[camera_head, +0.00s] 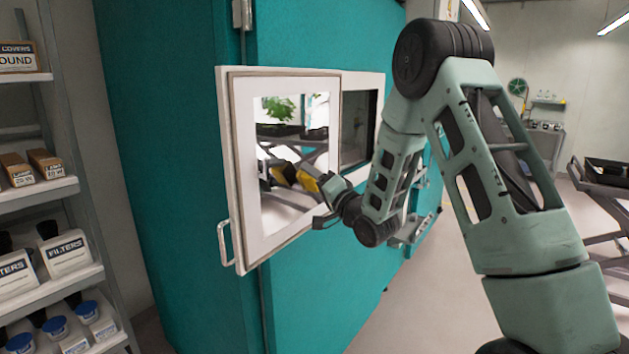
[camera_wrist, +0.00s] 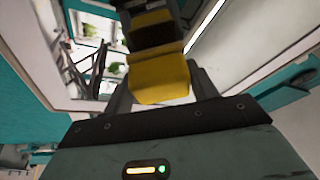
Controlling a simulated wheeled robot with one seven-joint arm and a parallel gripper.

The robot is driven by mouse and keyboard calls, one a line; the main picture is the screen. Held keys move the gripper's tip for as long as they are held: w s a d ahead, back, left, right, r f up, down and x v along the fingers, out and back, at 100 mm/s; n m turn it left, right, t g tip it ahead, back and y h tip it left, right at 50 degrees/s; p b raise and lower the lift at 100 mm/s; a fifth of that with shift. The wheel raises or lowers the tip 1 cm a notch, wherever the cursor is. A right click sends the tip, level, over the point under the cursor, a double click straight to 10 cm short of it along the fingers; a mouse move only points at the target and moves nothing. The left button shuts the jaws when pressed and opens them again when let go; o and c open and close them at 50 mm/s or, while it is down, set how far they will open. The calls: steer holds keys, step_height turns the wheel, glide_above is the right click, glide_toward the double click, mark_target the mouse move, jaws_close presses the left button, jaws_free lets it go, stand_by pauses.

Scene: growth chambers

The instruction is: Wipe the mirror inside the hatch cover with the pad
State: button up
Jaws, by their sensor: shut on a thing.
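The hatch cover (camera_head: 243,200) stands open on the teal chamber, with a white frame around the mirror (camera_head: 275,212). The mirror reflects a green plant, dark trays and my gripper; it also shows in the wrist view (camera_wrist: 92,58). My gripper (camera_head: 325,192) is in front of the mirror's lower right part, shut on the yellow pad (camera_head: 309,184). In the wrist view the pad (camera_wrist: 162,80) sits between my fingers, its dark face toward the mirror, meeting its own reflection. The pad is at or very near the glass; I cannot tell if it touches.
The hatch opening (camera_head: 358,125) is right of the cover, behind my arm. A handle (camera_head: 225,243) sticks out at the cover's left edge. Shelves (camera_head: 45,190) with boxes and tubs stand at left. A cart (camera_head: 606,190) is at far right; the floor between is clear.

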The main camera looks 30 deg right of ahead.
steer(key=shift+w+a, duration=0.35)
steer(key=shift+w, duration=0.5)
steer(key=shift+d, duration=0.1)
steer(key=d, duration=0.1)
steer(key=w+d+b, duration=0.1)
steer(key=d+b, duration=0.1)
steer(key=shift+w+d, duration=0.25)
steer(key=shift+d, duration=0.05)
stand_by(0.4)
steer(key=shift+a, duration=0.15)
steer(key=shift+s+a+b, duration=0.3)
steer(key=shift+a+b, duration=0.1)
steer(key=shift+a, duration=0.6)
steer(key=shift+s+a+b, duration=0.3)
steer(key=shift+a+b, duration=0.1)
steer(key=shift+a, duration=0.55)
